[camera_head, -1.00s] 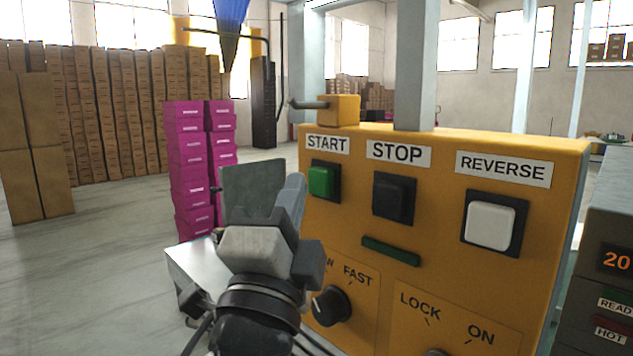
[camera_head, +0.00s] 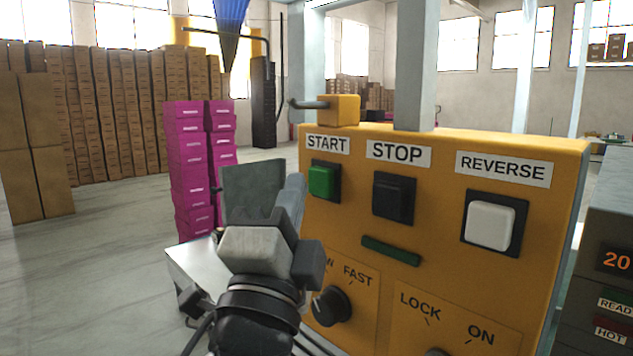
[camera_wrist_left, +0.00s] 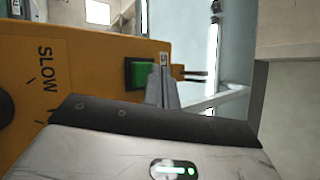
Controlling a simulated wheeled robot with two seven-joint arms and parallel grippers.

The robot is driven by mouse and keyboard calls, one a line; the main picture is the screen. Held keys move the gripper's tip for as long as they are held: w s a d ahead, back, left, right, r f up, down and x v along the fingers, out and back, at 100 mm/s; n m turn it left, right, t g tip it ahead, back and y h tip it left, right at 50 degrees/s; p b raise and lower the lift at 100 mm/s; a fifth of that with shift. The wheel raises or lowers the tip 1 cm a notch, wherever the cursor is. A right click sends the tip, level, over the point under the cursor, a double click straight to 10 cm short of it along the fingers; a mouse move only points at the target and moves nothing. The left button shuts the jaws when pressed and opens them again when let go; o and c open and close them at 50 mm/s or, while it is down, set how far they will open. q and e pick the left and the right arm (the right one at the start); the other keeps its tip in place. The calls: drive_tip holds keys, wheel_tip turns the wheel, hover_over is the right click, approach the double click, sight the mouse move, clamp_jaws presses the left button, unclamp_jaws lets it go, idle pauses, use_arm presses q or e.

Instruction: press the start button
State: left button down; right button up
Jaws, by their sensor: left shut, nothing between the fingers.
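The green start button (camera_head: 321,181) sits in a dark square frame under the START label on the yellow control panel (camera_head: 440,255). In the left wrist view the start button (camera_wrist_left: 138,74) shows just left of my fingers. My left gripper (camera_head: 290,190) is shut and empty, in front of the panel's left side, with its fingertips just left of and a little below the button in the head view. The fingers (camera_wrist_left: 162,88) stand beside the button in the wrist view; whether they touch it I cannot tell. My right gripper is not in view.
A black stop button (camera_head: 393,198) and a white reverse button (camera_head: 490,224) are to the right. A speed knob (camera_head: 331,306) lies below, close to my left wrist. Pink boxes (camera_head: 190,170) are stacked behind. A grey unit (camera_head: 606,290) stands at the right edge.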

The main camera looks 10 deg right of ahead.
use_arm(q)
drive_tip(key=shift+d, duration=0.1)
drive_tip(key=shift+w+d, duration=0.25)
